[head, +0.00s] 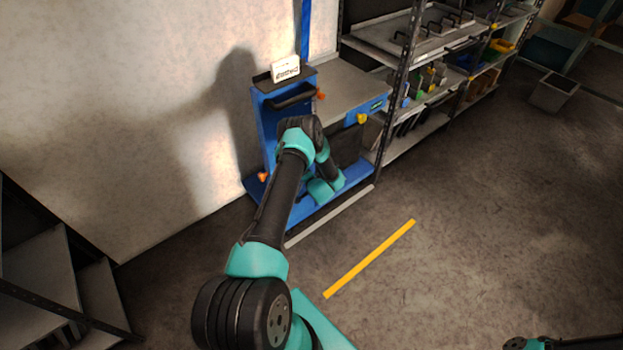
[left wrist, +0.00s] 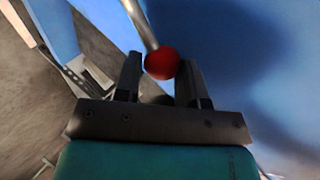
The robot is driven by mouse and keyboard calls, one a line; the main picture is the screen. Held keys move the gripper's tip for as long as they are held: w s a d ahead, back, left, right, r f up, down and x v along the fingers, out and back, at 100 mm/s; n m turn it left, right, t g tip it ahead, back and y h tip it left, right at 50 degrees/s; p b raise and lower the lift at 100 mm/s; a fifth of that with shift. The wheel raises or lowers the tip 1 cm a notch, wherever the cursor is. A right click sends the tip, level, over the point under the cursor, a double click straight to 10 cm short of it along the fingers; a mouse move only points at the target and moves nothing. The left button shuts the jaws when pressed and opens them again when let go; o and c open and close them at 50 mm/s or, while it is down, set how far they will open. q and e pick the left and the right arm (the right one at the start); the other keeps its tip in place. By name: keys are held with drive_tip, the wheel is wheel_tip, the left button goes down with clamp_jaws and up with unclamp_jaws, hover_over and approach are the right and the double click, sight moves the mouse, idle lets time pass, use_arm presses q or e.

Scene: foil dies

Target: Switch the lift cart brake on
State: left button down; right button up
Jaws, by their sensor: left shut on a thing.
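The blue lift cart (head: 268,128) stands against the wall in the head view, with a grey platform (head: 350,88) on its right side. In the left wrist view a metal lever (left wrist: 140,22) ends in a red ball knob (left wrist: 161,63). My left gripper (left wrist: 159,74) is shut on this red knob, one dark finger on each side. In the head view my left arm reaches down in front of the cart's lower part, and its fingers and the lever are hidden there. My right gripper is not in view.
Metal shelving (head: 420,95) with bins stands right of the cart. A yellow floor line (head: 370,258) runs across open floor in front. Grey steps (head: 45,285) are at lower left, and a grey bin (head: 553,92) stands at far right.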

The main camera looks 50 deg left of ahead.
use_arm(q)
drive_tip(key=shift+s+f, duration=0.1)
drive_tip(key=shift+f, duration=0.05)
drive_tip(key=c, duration=0.7)
unclamp_jaws()
drive_tip(key=v, duration=1.7)
drive_tip(key=shift+d+r, duration=0.15)
drive_tip(key=shift+r, duration=0.05)
drive_tip(key=d+t+h, duration=0.2)
drive_tip(key=d+h, duration=0.4)
drive_tip(key=d, duration=0.4)
drive_tip(key=s+d+r+g+h, duration=0.2)
drive_tip(key=s+d+h, duration=0.1)
drive_tip(key=s+d, duration=0.2)
drive_tip(key=s+d+r+n+g+h, duration=0.1)
drive_tip(key=s+d+r+g+h, duration=0.1)
drive_tip(key=d, duration=0.4)
drive_tip(key=s+d+r+n+g+h, duration=0.1)
drive_tip(key=s+d+r+g+h, duration=0.1)
drive_tip(key=s+d+h, duration=0.2)
drive_tip(key=shift+s+d+r, duration=0.1)
drive_tip(key=shift+s+d, duration=0.25)
drive_tip(key=shift+s, duration=0.25)
drive_tip(key=shift+s+d+r, duration=0.1)
drive_tip(key=shift+s+d, duration=0.25)
drive_tip(key=shift+s, duration=0.3)
drive_tip(key=shift+s+d+r, duration=0.1)
drive_tip(key=shift+s+d, duration=0.25)
drive_tip(key=shift+s, duration=0.25)
